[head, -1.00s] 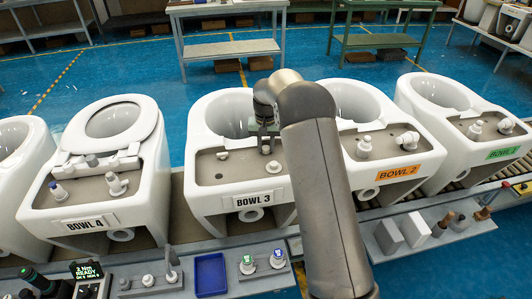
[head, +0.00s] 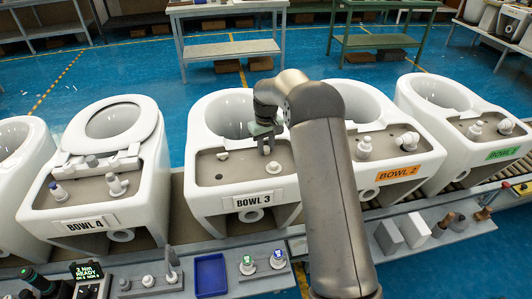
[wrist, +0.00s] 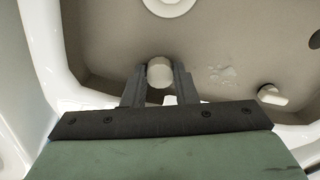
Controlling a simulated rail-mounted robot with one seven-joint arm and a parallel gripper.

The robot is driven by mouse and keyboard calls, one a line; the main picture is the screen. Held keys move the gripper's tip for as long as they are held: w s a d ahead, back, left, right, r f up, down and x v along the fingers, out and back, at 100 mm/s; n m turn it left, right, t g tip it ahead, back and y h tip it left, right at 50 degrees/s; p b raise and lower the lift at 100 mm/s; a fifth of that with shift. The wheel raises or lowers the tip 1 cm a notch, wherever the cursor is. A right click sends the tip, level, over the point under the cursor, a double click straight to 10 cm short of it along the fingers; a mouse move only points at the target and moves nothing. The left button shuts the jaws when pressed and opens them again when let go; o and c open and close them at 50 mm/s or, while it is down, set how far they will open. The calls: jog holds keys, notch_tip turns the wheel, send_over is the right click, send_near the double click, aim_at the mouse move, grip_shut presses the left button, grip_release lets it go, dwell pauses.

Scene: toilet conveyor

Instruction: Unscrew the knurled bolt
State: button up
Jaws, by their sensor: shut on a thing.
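My gripper (head: 266,146) is over the deck at the back of the bowl marked BOWL 3 (head: 242,203). In the wrist view its two dark fingers (wrist: 160,85) are shut on a pale rounded bolt head (wrist: 160,72), which I take to be the knurled bolt. Its knurling cannot be made out. The fingers hide most of the bolt in the head view, and its lower part is hidden in the wrist view. A similar small pale piece (wrist: 271,95) lies on the deck to one side; it also shows in the head view (head: 222,155).
A pale fitting (head: 272,167) stands on the deck just in front of my gripper. A dark hole (wrist: 316,40) is in the deck. BOWL 4 (head: 85,224) and BOWL 2 (head: 396,173) flank this bowl. A blue tray (head: 210,275) sits on the front ledge.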

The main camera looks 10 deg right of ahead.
jog(key=n, duration=0.5)
jog(key=shift+w+a+r, duration=0.2)
jog(key=shift+w+r, duration=0.05)
jog(key=o, duration=0.7)
jog(key=shift+r+p, duration=0.15)
jog(key=shift+p, duration=0.15)
jog(key=shift+s+d+r+p, duration=0.1)
jog(key=shift+d+r+p, duration=0.05)
jog(key=shift+r+p, duration=0.9)
jog(key=shift+r, duration=0.2)
